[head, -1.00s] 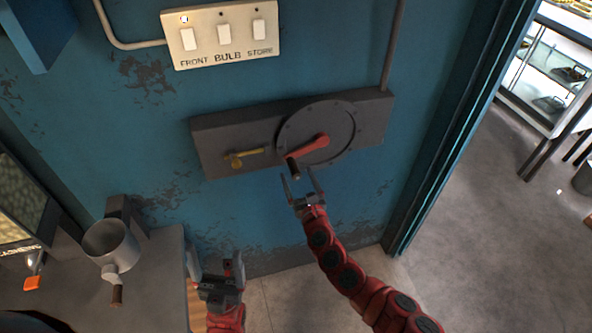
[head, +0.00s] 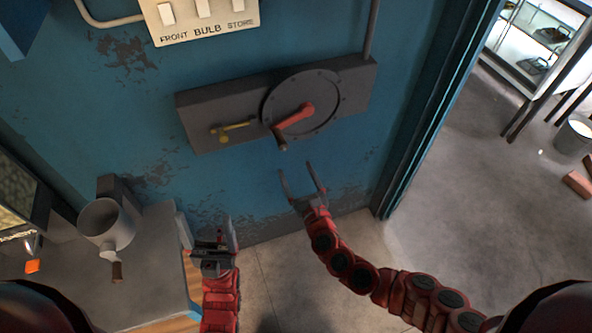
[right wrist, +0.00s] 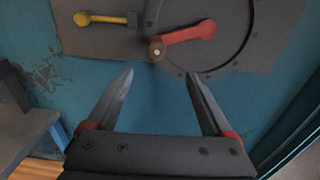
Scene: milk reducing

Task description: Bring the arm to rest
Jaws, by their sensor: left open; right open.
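My right gripper (head: 302,182) is open and empty in the head view, below the red crank handle (head: 296,118) on the wall box and apart from it. In the right wrist view its two fingers (right wrist: 160,100) are spread with nothing between them. The red handle (right wrist: 188,36) and its brown knob lie beyond the fingertips. My left gripper (head: 222,238) is at the lower left of the head view, beside the grey counter, with no object visible in it.
The grey wall box (head: 198,134) carries a round plate and a yellow lever (head: 232,126). A switch panel (head: 205,18) is above. A doorway with open floor (head: 450,180) is at right.

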